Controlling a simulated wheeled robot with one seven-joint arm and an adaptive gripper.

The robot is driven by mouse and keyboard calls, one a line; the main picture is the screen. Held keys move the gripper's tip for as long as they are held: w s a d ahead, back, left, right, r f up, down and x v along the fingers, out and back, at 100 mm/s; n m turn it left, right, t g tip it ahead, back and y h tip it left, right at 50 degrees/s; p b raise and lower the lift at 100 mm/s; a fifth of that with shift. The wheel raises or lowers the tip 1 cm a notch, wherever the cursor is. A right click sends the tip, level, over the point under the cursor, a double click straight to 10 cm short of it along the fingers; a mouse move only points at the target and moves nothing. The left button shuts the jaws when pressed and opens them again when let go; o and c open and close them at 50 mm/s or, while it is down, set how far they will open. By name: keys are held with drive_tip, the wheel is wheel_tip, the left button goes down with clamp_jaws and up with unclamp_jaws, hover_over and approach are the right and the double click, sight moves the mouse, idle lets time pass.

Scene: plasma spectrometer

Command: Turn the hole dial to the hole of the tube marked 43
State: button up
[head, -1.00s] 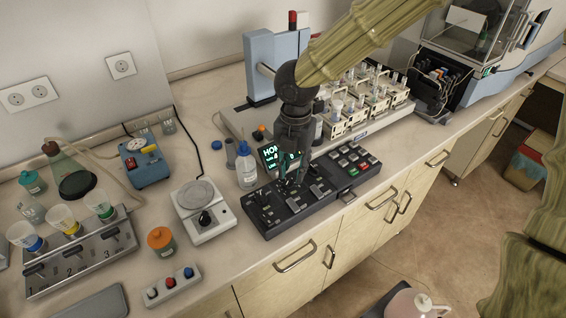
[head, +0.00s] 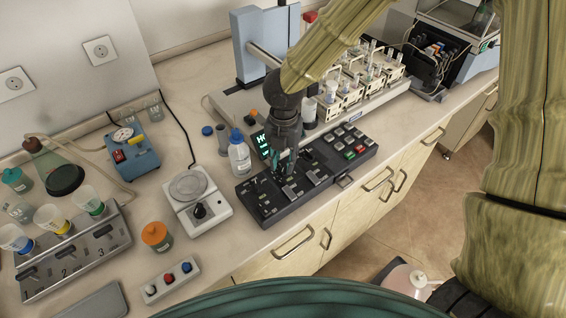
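My gripper (head: 284,165) points down over the black control panel (head: 310,178), at the panel's left-middle part, among its dials and sliders. Its fingertips are small and dark here, so I cannot tell whether they are apart or closed, or touch a dial. I cannot make out which control is the hole dial. The panel's lit green display (head: 262,145) is partly hidden behind my gripper. The tube racks (head: 341,97) stand on the autosampler behind the panel, with several tubes. Their markings, including 43, are too small to read.
A white-bodied bottle with a blue cap (head: 239,158) stands just left of the panel. A balance-like device (head: 198,203) is further left, with an orange-lidded jar (head: 157,236) near it. A blue upright post (head: 262,45) rises behind my gripper. The counter's front edge runs close before the panel.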

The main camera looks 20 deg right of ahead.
sight(284, 170)
drive_tip(key=shift+f, duration=1.25)
clamp_jaws()
